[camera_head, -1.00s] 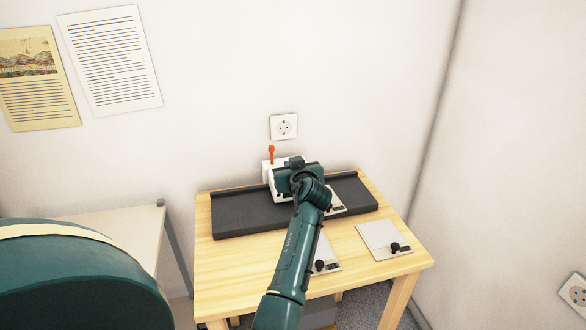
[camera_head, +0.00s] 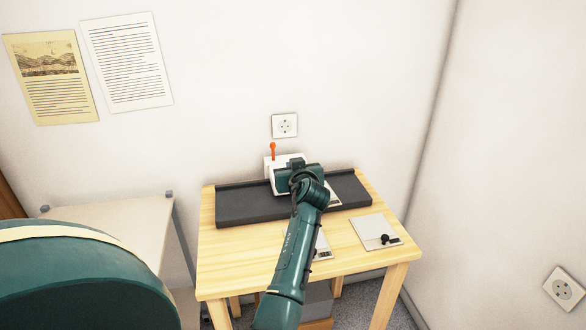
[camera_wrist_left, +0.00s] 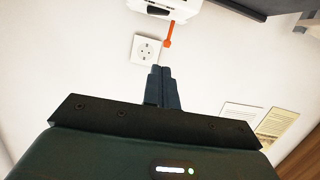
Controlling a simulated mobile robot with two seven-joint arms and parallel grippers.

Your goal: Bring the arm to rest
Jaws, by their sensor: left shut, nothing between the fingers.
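My left arm reaches in from the bottom of the head view over the wooden table (camera_head: 240,262). Its wrist is above the dark grey tray (camera_head: 240,207), in front of a white device (camera_head: 270,168) with an upright orange lever (camera_head: 273,150). In the head view the wrist hides the fingers. In the left wrist view my left gripper (camera_wrist_left: 161,70) has its two dark fingers together with nothing between them. That view is upside down; the white device (camera_wrist_left: 165,8) and orange lever (camera_wrist_left: 169,35) show beyond the fingertips, apart from them. My right gripper is not in view.
A wall socket (camera_head: 285,125) is above the device. White panels with black knobs lie at the table front, one at right (camera_head: 370,230) and one partly behind my arm. A pale side table (camera_head: 120,225) stands left. Two prints (camera_head: 127,62) (camera_head: 52,78) hang on the wall.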

